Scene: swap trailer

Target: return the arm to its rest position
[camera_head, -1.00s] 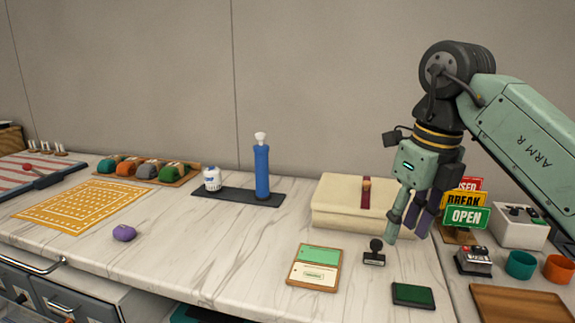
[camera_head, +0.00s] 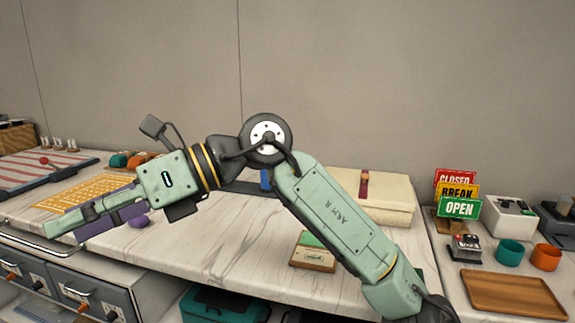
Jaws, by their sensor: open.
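My arm lies across the middle of the view, folded, with its elbow joint up near the wall. My gripper (camera_head: 95,222) reaches to the left over the front part of the counter, near the drawers.
The marble counter (camera_head: 225,255) runs along the wall. A cream box (camera_head: 385,190), a sign stack (camera_head: 457,193), teal (camera_head: 509,253) and orange (camera_head: 546,257) cups and a wooden tray (camera_head: 513,294) stand at right. A yellow grid mat (camera_head: 85,192) and drawers (camera_head: 75,285) are at left.

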